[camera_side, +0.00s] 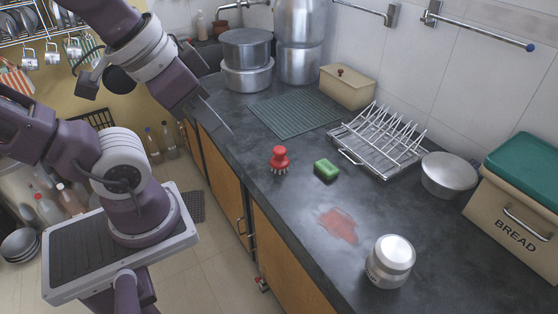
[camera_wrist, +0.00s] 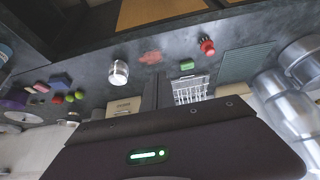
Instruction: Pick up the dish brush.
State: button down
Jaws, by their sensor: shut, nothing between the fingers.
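The dish brush (camera_side: 280,158) is red with a round knob and bristles underneath. It stands upright on the dark counter, left of a green sponge (camera_side: 326,170). In the wrist view the brush (camera_wrist: 207,46) shows at the upper right, with the green sponge (camera_wrist: 187,65) near it. My gripper (camera_side: 230,131) is above the counter's front edge area, up and left of the brush in the side view and apart from it. In the wrist view its fingers (camera_wrist: 160,75) are together, with nothing between them.
A wire dish rack (camera_side: 380,142) and a ribbed green mat (camera_side: 294,114) lie behind the brush. A lidded jar (camera_side: 390,262) stands nearer the camera, past a red stain (camera_side: 338,225). Large pots (camera_side: 247,60) stand at the back.

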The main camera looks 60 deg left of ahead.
jog(key=c, duration=0.5)
grip_release()
jog(key=n+g, duration=0.5)
jog(key=n, duration=1)
send_over(280, 149)
jog(key=s+d, duration=0.1)
jog(key=d, duration=0.3)
notch_tip(280, 149, down, 15)
jog(key=a+f+n, duration=0.1)
jog(key=f, duration=0.2)
jog(key=a+f+n, duration=0.1)
jog(key=a+f, duration=0.1)
jog(key=a+f+n, duration=0.1)
jog(key=f, duration=0.2)
jog(key=shift+w+a+f+g, duration=0.25)
jog(key=shift+w+f+g, duration=0.05)
jog(key=shift+w+f, duration=0.05)
jog(key=shift+n, duration=0.3)
notch_tip(280, 149, down, 7)
jog(key=shift+w+d+f, duration=0.1)
jog(key=shift+w+d, duration=0.05)
